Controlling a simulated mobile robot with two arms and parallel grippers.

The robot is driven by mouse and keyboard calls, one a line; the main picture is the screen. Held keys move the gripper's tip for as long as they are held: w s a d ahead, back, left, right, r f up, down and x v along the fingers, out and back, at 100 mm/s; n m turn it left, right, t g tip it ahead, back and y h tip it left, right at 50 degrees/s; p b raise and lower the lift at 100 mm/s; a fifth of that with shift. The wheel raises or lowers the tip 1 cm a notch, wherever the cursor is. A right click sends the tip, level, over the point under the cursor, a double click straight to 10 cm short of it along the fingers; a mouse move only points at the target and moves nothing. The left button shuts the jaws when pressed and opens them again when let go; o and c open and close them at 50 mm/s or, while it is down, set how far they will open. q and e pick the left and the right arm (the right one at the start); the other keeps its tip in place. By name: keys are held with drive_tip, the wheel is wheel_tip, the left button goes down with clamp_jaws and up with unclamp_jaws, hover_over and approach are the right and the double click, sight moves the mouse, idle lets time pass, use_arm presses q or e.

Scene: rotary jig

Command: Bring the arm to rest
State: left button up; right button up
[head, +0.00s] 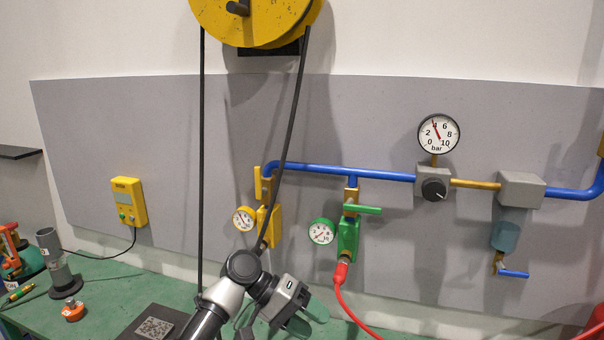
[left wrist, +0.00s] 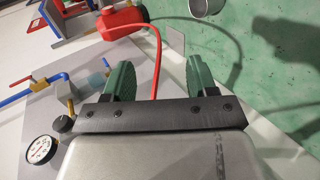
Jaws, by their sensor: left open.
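My left arm rises from the bottom middle of the head view, with its left gripper (head: 308,318) in front of the green bench and below the pipework. The gripper is open, its two green finger pads apart and nothing held between them. In the left wrist view the open green fingers (left wrist: 160,80) show on either side of a red hose (left wrist: 156,60), which runs in the background; I see no grip on it. My right gripper is in neither view.
A grey wall panel (head: 150,120) carries blue pipe (head: 385,175), a yellow valve (head: 268,226), a green valve (head: 348,238) and a pressure gauge (head: 439,134). Black lines hang from a yellow reel (head: 250,22). A yellow control box (head: 129,202) and small bench items stand left.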

use_arm(q)
drive_tip(key=s+a+f+t+y, duration=0.2)
drive_tip(key=s+a+f, duration=0.2)
drive_tip(key=s+f, duration=0.45)
drive_tip(key=s+a+f+t+y, duration=0.25)
drive_tip(key=s+a+f, duration=0.25)
drive_tip(key=s+f, duration=0.3)
drive_tip(key=s+a+n+t+y, duration=0.2)
drive_tip(key=s+a+y, duration=0.5)
drive_tip(key=s+a, duration=0.65)
wheel_tip(320, 180, down, 29)
drive_tip(key=s+g+b, duration=0.1)
drive_tip(key=b, duration=0.4)
drive_tip(key=s+a+f+b, duration=0.1)
drive_tip(key=s+f+b, duration=0.1)
drive_tip(key=s+f, duration=0.6)
drive_tip(key=s+a+f+g+b, duration=0.1)
drive_tip(key=s+f+b, duration=0.1)
drive_tip(key=s+f, duration=0.6)
wheel_tip(320, 180, down, 5)
drive_tip(key=shift+s+a+f+m, duration=0.1)
drive_tip(key=shift+s+a+m, duration=0.1)
drive_tip(key=shift+s+m, duration=0.2)
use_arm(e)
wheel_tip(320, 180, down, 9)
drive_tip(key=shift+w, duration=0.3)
